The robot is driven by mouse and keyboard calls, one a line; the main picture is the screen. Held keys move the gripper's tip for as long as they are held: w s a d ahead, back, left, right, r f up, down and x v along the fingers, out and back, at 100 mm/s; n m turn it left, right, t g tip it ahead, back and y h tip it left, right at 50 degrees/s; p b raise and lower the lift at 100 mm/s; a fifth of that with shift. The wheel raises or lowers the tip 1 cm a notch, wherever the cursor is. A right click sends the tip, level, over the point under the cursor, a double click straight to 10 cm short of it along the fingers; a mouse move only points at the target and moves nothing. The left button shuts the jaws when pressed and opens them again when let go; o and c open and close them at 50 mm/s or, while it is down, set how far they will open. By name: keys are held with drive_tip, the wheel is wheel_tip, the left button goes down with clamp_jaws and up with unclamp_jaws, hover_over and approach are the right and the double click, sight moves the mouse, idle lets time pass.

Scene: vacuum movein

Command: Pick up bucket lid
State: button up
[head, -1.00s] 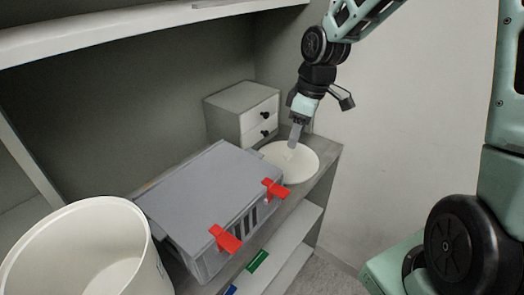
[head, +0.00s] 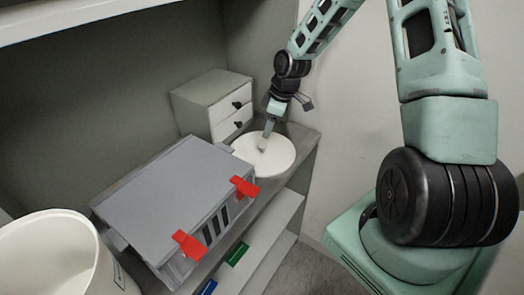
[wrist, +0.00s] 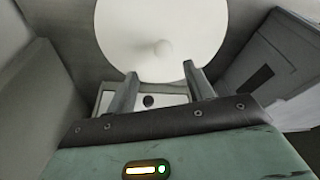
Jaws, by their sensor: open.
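The bucket lid (head: 275,158) is a round white disc with a small knob in its middle. It lies flat on the shelf, between the grey crate and the small drawer box. In the wrist view the lid (wrist: 128,42) fills the upper middle, with its knob (wrist: 163,48) ahead of and between the fingertips. My gripper (head: 264,143) is open and empty, pointing down over the lid close to the knob. In the wrist view its two fingers (wrist: 160,72) stand apart. Whether the fingertips touch the lid cannot be told.
A grey crate (head: 165,195) with red latches stands left of the lid. A white drawer box (head: 205,100) with black knobs is behind it. A white bucket (head: 45,255) stands at the lower left. A wall (head: 345,110) rises to the right of the shelf.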

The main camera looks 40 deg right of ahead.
sight(262, 145)
drive_tip(key=shift+x, duration=0.9)
drive_tip(key=shift+s+p+x, duration=0.15)
drive_tip(key=shift+p+x, duration=0.35)
drive_tip(key=shift+x, duration=0.9)
drive_tip(key=shift+s+p+x, duration=0.15)
drive_tip(key=shift+p+x, duration=0.3)
drive_tip(key=shift+x, duration=0.9)
drive_tip(key=shift+a, duration=0.15)
drive_tip(key=c, duration=1)
